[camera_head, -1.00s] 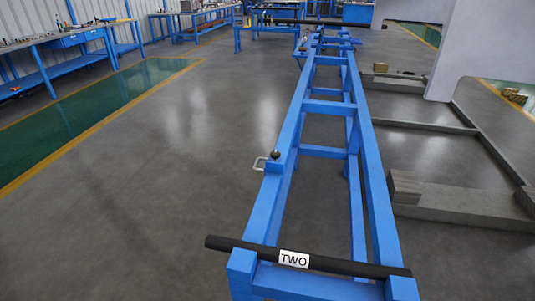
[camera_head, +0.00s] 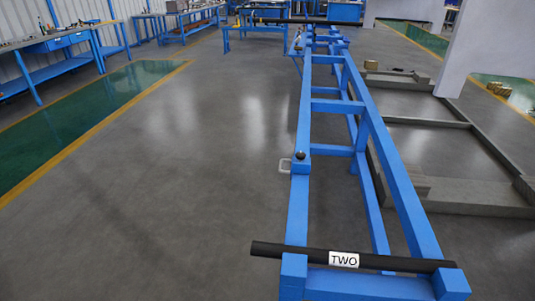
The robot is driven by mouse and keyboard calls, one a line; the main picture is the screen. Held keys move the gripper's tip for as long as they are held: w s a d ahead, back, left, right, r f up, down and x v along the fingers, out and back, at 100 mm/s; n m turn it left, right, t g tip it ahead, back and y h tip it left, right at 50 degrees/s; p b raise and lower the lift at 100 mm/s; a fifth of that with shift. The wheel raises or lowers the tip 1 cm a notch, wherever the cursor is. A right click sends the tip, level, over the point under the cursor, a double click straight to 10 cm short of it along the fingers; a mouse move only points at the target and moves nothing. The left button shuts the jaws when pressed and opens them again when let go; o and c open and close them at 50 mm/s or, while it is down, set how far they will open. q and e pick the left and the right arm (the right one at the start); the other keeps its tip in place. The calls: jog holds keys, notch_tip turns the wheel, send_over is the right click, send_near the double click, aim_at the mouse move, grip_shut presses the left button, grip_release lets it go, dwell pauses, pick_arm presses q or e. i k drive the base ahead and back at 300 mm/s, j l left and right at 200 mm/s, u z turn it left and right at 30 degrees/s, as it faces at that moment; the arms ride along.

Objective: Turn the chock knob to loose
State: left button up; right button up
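A small black knob (camera_head: 300,155) sits on top of the left rail of the long blue frame (camera_head: 298,215). A pale metal loop-shaped bracket (camera_head: 285,166) sticks out to the left of the rail just below the knob. I cannot tell from this view which way the knob is turned. Neither of my grippers is in view, and nothing touches the knob.
A black bar with a white label "TWO" (camera_head: 344,259) lies across the near end of the frame. The grey floor (camera_head: 190,200) left of the frame is clear. Workbenches (camera_head: 60,50) line the far left. Grey low beams (camera_head: 470,195) lie to the right.

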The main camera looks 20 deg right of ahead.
aim_at(300, 155)
jog(key=i+j+u, duration=0.2)
jog(key=j+u, duration=0.2)
jog(key=i+j+u, duration=0.35)
jog(key=i+j+z, duration=0.15)
jog(key=i, duration=0.25)
jog(key=i+j+z, duration=0.15)
jog(key=i+j, duration=0.2)
jog(key=i+l+z, duration=0.1)
jog(key=i+z, duration=0.15)
jog(key=z, duration=0.15)
jog(key=i+z, duration=0.25)
jog(key=z, duration=0.2)
jog(key=i+z, duration=0.25)
jog(key=z, duration=0.15)
jog(key=i+z, duration=0.55)
jog(key=z, duration=0.15)
jog(key=i+j+z, duration=0.2)
jog(key=z, duration=0.15)
jog(key=i+j+z, duration=0.25)
jog(key=i, duration=0.15)
jog(key=i+j+z, duration=0.25)
jog(key=i+j, duration=0.05)
jog(key=i, duration=0.05)
